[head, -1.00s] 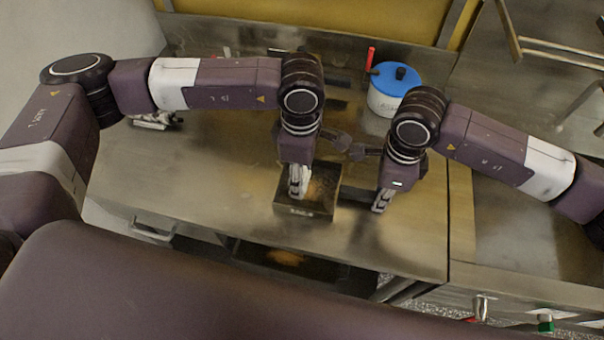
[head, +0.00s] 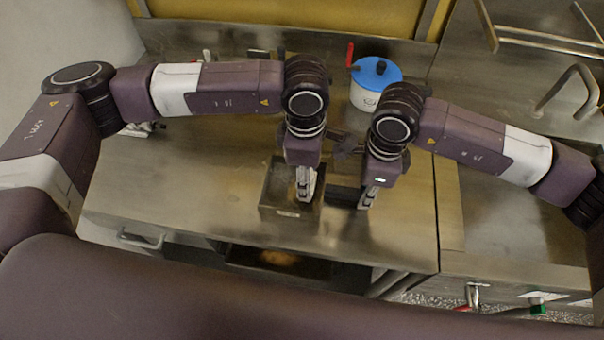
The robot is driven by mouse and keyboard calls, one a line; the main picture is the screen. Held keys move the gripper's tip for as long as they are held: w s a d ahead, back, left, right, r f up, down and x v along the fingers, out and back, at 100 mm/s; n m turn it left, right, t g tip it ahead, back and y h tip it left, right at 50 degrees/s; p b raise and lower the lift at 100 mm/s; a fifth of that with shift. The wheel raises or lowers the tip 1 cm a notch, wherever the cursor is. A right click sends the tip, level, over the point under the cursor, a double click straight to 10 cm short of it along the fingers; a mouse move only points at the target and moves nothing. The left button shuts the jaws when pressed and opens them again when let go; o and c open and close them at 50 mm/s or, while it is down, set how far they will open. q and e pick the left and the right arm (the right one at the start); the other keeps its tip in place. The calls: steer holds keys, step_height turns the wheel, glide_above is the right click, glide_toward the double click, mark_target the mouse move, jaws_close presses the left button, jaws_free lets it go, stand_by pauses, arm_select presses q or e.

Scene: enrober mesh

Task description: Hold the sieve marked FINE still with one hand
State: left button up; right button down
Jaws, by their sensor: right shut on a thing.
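A square, dark metal box-like frame (head: 271,198), which may be the sieve, sits on the steel table with a small pale label on its front. The label is too small to read. My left gripper (head: 305,188) points down at the right part of this frame. Whether its fingers are open or touch the frame I cannot tell. My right gripper (head: 367,197) points down just right of the frame. It is shut on a dark bar-like piece (head: 343,196) between it and the frame. Whether that piece is joined to the frame is hidden.
A white pot (head: 366,99) with a blue lid stands behind my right arm. An open space below the front edge holds something orange (head: 280,258). A metal faucet (head: 575,92) is at right.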

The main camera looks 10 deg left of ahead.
mark_target(292, 187)
arm_select(q)
steer(key=a, duration=0.3)
steer(key=shift+s+a+f+y, duration=0.1)
steer(key=shift+a+f+y, duration=0.05)
steer(key=shift+f+y, duration=0.2)
steer(key=shift+a+r, duration=0.1)
steer(key=shift+a+r, duration=0.2)
steer(key=shift+a, duration=0.45)
steer(key=shift+d+r, duration=0.1)
steer(key=shift+r, duration=2.95)
steer(key=shift+r, duration=0.1)
